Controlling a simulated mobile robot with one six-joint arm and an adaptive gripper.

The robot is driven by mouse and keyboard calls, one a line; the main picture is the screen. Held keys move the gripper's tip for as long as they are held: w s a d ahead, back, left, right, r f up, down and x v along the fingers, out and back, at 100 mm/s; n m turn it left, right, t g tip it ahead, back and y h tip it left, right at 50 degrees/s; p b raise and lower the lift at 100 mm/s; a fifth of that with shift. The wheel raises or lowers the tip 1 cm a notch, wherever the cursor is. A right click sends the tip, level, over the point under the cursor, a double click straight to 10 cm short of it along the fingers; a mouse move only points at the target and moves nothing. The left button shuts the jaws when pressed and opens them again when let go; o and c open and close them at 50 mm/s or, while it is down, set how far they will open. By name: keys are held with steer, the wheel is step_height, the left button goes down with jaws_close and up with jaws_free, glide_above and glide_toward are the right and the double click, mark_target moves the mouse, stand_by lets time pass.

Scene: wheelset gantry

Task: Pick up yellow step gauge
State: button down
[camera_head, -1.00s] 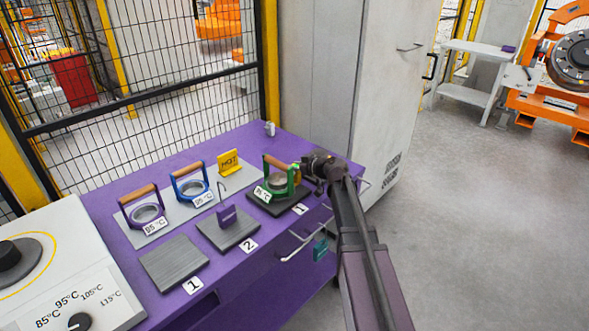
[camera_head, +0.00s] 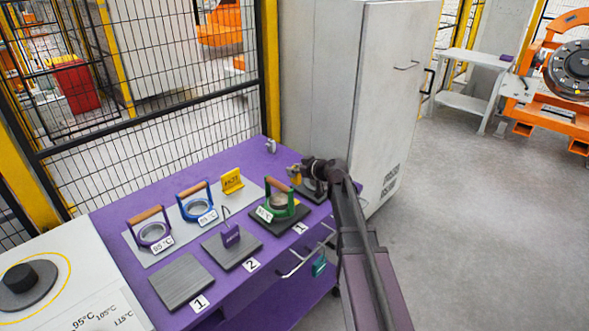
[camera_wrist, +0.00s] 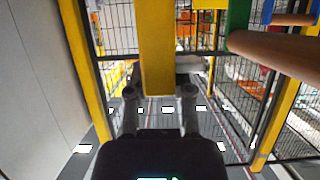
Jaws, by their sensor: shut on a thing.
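The yellow step gauge (camera_wrist: 156,50) is a plain yellow bar in the wrist view. It runs from the top edge down between my fingers. My gripper (camera_wrist: 160,92) is shut on its lower end. In the head view my gripper (camera_head: 302,172) is above the far right part of the purple table, just behind and right of the green ring gauge (camera_head: 279,199). Only a small yellow piece of the step gauge (camera_head: 295,180) shows there, beside the jaws. Whether its far end touches anything cannot be told.
The purple table (camera_head: 130,203) also bears a blue ring gauge (camera_head: 195,202), a purple ring gauge (camera_head: 150,230), a yellow sign (camera_head: 232,182) and dark plates (camera_head: 181,282). A grey cabinet (camera_head: 370,90) and mesh fence (camera_head: 170,130) stand close behind. Open floor lies right.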

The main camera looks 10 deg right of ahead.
steer(key=shift+r+p, duration=0.8)
steer(key=shift+r, duration=0.3)
step_height(320, 180, up, 7)
steer(key=p, duration=0.7)
steer(key=shift+r, duration=0.1)
steer(key=shift+f+b, duration=0.95)
steer(key=shift+f, duration=0.1)
steer(key=shift+s, duration=0.1)
